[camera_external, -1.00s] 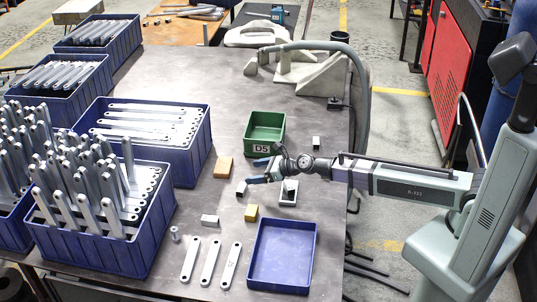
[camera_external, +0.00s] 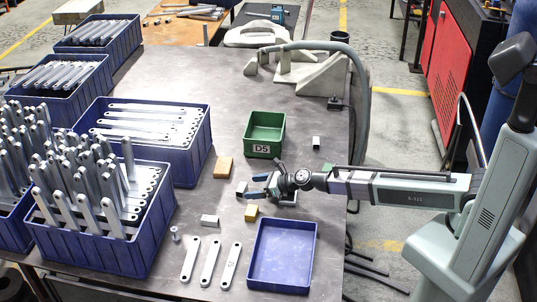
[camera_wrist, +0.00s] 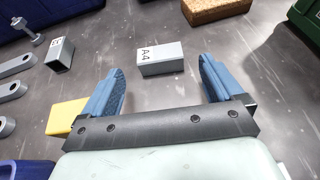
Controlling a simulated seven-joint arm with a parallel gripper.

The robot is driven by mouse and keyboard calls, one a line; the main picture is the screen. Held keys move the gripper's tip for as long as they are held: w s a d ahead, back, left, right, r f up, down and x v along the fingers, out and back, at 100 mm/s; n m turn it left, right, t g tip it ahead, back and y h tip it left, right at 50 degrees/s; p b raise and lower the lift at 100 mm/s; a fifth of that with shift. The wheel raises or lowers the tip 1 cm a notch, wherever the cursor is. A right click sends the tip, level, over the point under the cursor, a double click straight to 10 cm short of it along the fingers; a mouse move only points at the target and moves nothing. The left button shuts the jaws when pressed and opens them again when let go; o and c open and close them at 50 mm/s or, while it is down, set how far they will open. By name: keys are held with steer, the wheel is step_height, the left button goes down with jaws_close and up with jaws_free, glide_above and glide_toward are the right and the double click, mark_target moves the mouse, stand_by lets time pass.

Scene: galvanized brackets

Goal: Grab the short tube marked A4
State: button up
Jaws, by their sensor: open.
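The short tube marked A4 (camera_wrist: 160,58) is a grey block-shaped piece with its label on a pale side, lying on the dark table in the wrist view. In the external view it appears as a small piece (camera_external: 241,188) just left of my fingertips. My gripper (camera_wrist: 160,80) is open, with a blue finger to either side of the tube in the picture and a gap on both sides. The gripper also shows in the external view (camera_external: 255,186). Nothing is between the fingers in grip. How high the fingertips are above the table is hard to tell.
A second marked tube (camera_wrist: 60,53), a yellow block (camera_wrist: 67,116) and a brown block (camera_wrist: 215,10) lie nearby. A green bin marked D5 (camera_external: 261,149) stands behind. An empty blue tray (camera_external: 283,258) is in front. Blue crates of brackets (camera_external: 95,250) fill the left.

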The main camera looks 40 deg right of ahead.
mark_target(245, 187)
steer(key=x, duration=0.4)
steer(key=shift+w+a, duration=0.2)
steer(key=shift+w, duration=0.05)
steer(key=c, duration=1.2)
steer(key=shift+o, duration=0.2)
steer(key=shift+r, duration=0.1)
